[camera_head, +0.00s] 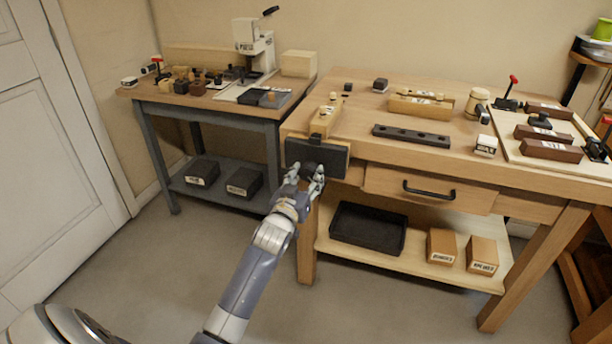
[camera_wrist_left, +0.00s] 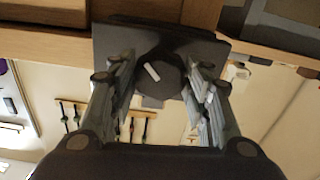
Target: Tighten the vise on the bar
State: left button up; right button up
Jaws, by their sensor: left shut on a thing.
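The vise (camera_head: 330,159) is on the front left corner of the wooden bench, with a broad dark front jaw plate. A pale wooden bar (camera_head: 324,121) stands up just behind that plate; how firmly it is clamped I cannot tell. My left gripper (camera_head: 306,178) is at the lower front of the plate. In the left wrist view its fingers (camera_wrist_left: 163,85) are on both sides of a round dark vise knob (camera_wrist_left: 166,78) with a white mark, shut on it. The dark plate shows behind the knob. My right gripper is in neither view.
A long dark block with holes (camera_head: 411,135) and a wooden tray (camera_head: 420,105) lie on the bench top. A drawer with a black handle (camera_head: 428,190) is to the right of the vise. A black bin (camera_head: 368,229) sits on the shelf below. The floor in front is clear.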

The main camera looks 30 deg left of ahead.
pick_arm(q)
jog(key=shift+m, duration=0.3)
jog(key=shift+m+p, duration=0.4)
jog(key=shift+m, duration=0.4)
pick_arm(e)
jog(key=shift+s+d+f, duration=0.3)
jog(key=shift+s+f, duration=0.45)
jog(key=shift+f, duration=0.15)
pick_arm(q)
jog(key=shift+m, duration=0.3)
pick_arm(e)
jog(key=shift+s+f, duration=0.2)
pick_arm(q)
jog(key=shift+f, duration=0.1)
jog(key=shift+m, duration=0.5)
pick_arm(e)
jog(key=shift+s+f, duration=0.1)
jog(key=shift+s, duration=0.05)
pick_arm(q)
jog(key=shift+w+m+p, duration=0.1)
jog(key=shift+m+p, duration=0.35)
jog(key=shift+m, duration=0.75)
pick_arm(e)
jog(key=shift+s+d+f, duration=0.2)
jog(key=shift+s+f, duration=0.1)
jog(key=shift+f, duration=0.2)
